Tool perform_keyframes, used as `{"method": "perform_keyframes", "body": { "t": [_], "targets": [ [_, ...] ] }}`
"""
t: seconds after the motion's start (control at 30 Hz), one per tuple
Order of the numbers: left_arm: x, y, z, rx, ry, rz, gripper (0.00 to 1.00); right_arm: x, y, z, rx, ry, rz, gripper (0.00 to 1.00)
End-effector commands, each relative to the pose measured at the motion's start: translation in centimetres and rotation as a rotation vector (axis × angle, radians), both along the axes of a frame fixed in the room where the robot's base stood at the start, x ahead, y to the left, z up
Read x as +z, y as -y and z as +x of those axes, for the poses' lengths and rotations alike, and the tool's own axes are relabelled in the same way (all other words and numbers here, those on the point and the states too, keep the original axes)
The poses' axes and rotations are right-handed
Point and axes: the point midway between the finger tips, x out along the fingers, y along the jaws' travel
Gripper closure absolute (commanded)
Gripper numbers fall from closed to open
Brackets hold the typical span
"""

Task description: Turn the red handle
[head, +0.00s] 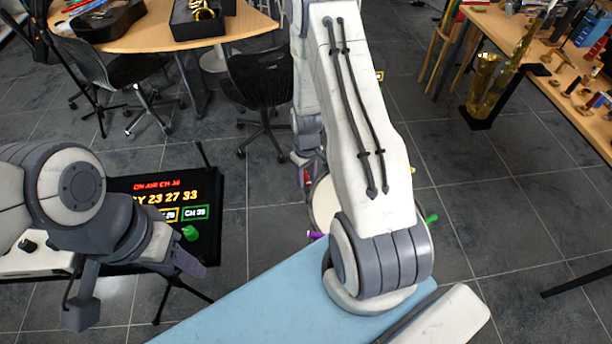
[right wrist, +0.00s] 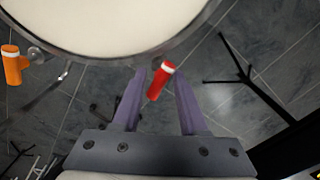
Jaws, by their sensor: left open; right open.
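The red handle (right wrist: 161,81) with a white band sits at the rim of a round drum in the right wrist view. The drum's pale head (right wrist: 110,22) fills the top of that view. My right gripper (right wrist: 160,88) is open, with its two purple fingers on either side of the red handle in the picture. I cannot tell whether they touch it. In the head view my right arm hides most of the drum (head: 325,203) and the right gripper. My left gripper (head: 188,264) is empty at the left, away from the drum, in front of a dark display.
An orange handle (right wrist: 12,65) is on the drum's left in the wrist view. A purple handle (head: 315,235) and a green handle (head: 431,218) show around the drum. The lit display (head: 160,200), black chairs (head: 262,80) and a saxophone (head: 490,85) stand around. Tiled floor is open at right.

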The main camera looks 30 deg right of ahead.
Motion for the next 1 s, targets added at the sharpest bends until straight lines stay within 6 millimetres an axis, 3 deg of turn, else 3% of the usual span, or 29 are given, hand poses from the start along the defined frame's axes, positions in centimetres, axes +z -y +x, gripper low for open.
{"method": "perform_keyframes", "body": {
  "t": [0.17, 0.3, 1.0],
  "targets": [
    [-0.01, 0.00, 0.00, 0.000, 0.000, 0.000, 0.50, -0.01, 0.02, 0.01, 0.000, 0.001, 0.000, 0.58],
    [-0.01, 0.00, 0.00, 0.000, 0.000, 0.000, 0.50, 0.00, 0.01, 0.01, 0.000, 0.000, 0.000, 1.00],
    [0.00, 0.00, 0.00, 0.000, 0.000, 0.000, 0.50, 0.05, 0.03, 0.01, 0.000, 0.000, 0.000, 1.00]
  ]
}}
